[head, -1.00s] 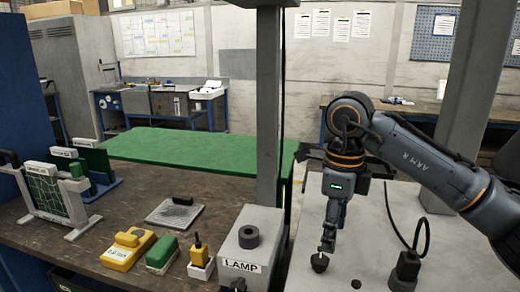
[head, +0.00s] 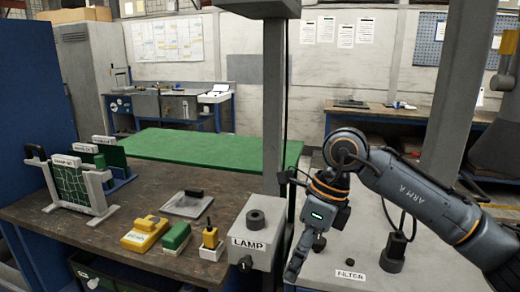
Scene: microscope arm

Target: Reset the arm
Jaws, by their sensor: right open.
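My right arm comes in from the right, and its gripper (head: 294,266) hangs tilted down to the left, just right of the LAMP box in the picture. The gripper is open and nothing shows between its fingers, though they are small and seen side-on. It is over the front left of the pale bench top (head: 330,273). My left gripper is out of view. I cannot tell which thing is the arm to reset; a grey and yellow part (head: 508,50) shows at the right edge.
The grey LAMP box (head: 262,232) is close to the gripper. A FILTER label (head: 350,274) and a black post with a cable (head: 396,248) stand on the pale bench. A grey column (head: 274,100) rises behind. Yellow and green blocks (head: 176,236) and racks are left.

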